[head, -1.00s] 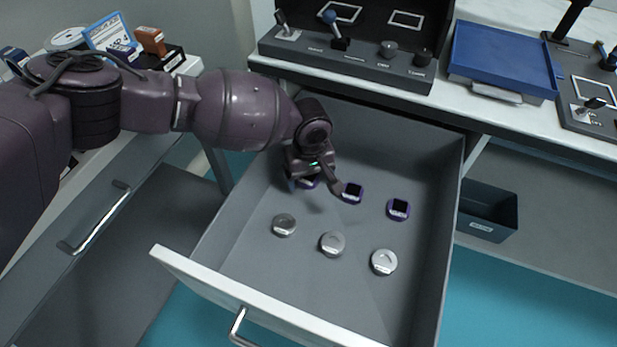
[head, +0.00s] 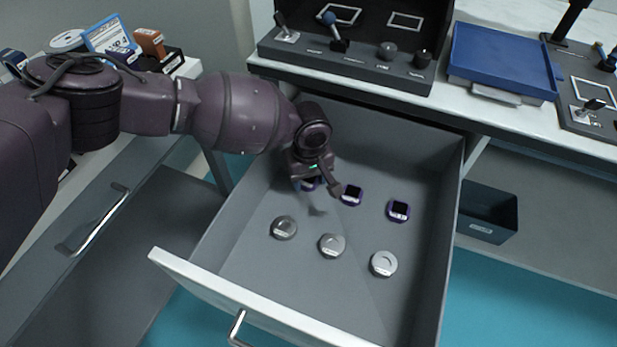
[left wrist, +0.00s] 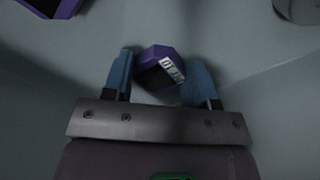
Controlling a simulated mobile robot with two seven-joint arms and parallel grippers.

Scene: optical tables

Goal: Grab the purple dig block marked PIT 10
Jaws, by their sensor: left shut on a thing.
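My left gripper (head: 316,190) is down inside the open drawer, at its back left. In the left wrist view the gripper (left wrist: 168,80) is shut on a purple block (left wrist: 160,56) with a dark top and a white label; the block sits tilted between the two blue fingers. The label's writing is too small to read for sure. In the head view this purple block (head: 309,184) is partly hidden by the gripper. Two more purple blocks, a middle one (head: 352,195) and a right one (head: 398,210), lie in the same row. My right gripper is not in view.
Several round grey pieces, at left (head: 284,228), middle (head: 332,245) and right (head: 383,264), lie nearer the front of the drawer (head: 240,240). A control panel (head: 345,60) and a blue tray (head: 503,60) stand on the table above. A dark bin (head: 488,212) is right of the drawer.

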